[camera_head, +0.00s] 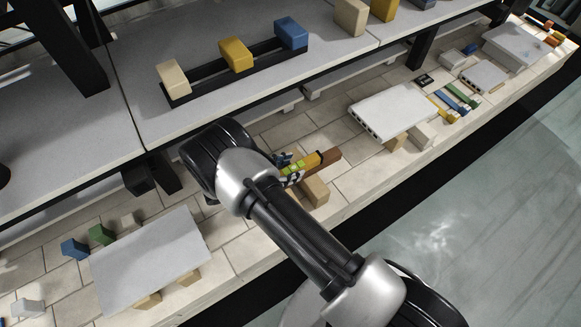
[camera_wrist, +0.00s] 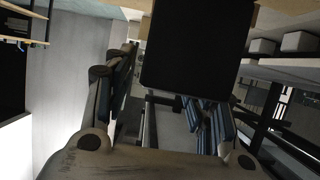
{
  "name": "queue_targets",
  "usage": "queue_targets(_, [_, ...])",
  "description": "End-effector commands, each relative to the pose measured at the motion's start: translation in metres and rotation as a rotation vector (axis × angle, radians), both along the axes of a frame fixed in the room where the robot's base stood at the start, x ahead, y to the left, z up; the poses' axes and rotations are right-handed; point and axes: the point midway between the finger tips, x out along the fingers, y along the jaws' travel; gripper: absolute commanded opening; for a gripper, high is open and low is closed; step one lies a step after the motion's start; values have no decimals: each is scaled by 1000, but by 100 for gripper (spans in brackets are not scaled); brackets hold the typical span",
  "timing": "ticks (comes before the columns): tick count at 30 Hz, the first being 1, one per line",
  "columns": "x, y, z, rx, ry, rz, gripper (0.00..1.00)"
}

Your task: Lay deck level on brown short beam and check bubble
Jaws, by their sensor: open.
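The deck level (camera_head: 311,161), yellow with a bright green part, lies along the brown short beam (camera_head: 329,157) in the head view. The beam's brown end sticks out past the level on the right, and a tan block (camera_head: 315,190) stands below it. My gripper (camera_head: 283,160) is at the level's left end, partly hidden by my arm. In the wrist view my gripper's fingers (camera_wrist: 165,95) are spread apart, with a large dark face in front of them that I cannot identify. Whether the fingers touch the level is not clear. The bubble is too small to read.
A white slab (camera_head: 392,108) on supports stands to the right, another pale slab (camera_head: 150,262) at lower left. A shelf above carries a black rail with cream (camera_head: 173,78), yellow (camera_head: 235,54) and blue (camera_head: 291,33) blocks. Blue and green blocks (camera_head: 101,235) stand at left.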

Motion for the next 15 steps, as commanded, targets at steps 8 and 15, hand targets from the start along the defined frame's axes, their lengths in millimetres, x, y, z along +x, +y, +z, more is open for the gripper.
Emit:
queue_targets(8, [-6, 9, 4, 0, 0, 1, 51])
queue_targets(15, [-11, 17, 8, 1, 1, 1, 51])
